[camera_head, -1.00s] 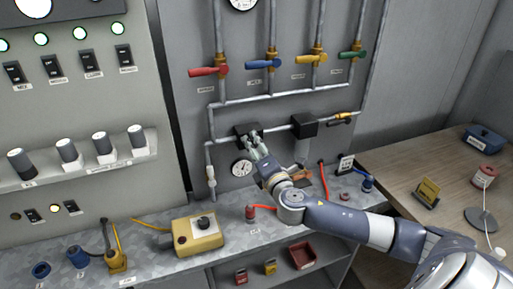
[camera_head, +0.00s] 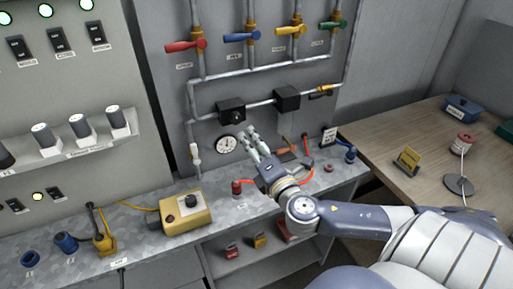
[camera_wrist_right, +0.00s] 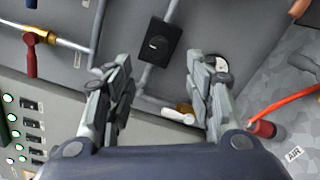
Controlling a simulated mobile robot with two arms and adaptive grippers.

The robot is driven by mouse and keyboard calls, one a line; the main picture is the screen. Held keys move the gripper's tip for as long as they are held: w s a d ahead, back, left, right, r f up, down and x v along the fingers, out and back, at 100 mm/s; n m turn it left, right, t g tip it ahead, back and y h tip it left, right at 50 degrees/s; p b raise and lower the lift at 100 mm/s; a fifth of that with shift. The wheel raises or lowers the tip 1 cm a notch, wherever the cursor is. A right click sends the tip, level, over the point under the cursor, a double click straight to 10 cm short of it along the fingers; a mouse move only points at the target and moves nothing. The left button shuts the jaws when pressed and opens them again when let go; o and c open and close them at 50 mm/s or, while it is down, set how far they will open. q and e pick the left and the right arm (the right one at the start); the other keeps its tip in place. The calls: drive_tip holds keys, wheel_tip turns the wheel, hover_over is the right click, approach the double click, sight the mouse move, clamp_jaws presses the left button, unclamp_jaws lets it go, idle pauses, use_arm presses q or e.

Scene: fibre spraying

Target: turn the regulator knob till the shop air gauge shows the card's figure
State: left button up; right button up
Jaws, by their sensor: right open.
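The black regulator (camera_head: 231,111) with its round knob sits on the lower pipe of the wall panel. In the right wrist view the knob (camera_wrist_right: 155,43) shows ahead, between and beyond the fingers. The round white gauge (camera_head: 227,144) is just below the regulator; its needle is too small to read. A finger partly covers the gauge (camera_wrist_right: 217,62) in the wrist view. My right gripper (camera_head: 249,138) is open and empty, apart from the knob, below and right of it. A small white card (camera_head: 329,135) stands at the bench's back; its figure is unreadable. My left gripper is out of view.
A second black box (camera_head: 287,98) is on the same pipe, right of the regulator. Coloured valve handles, such as the red one (camera_head: 185,45), are above. A yellow box (camera_head: 187,211) and a red fitting (camera_head: 237,187) stand on the bench. A yellow sign (camera_head: 408,158) stands on the wooden table.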

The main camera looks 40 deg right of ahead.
drive_tip(key=shift+s+a, duration=0.2)
drive_tip(key=shift+s, duration=0.5)
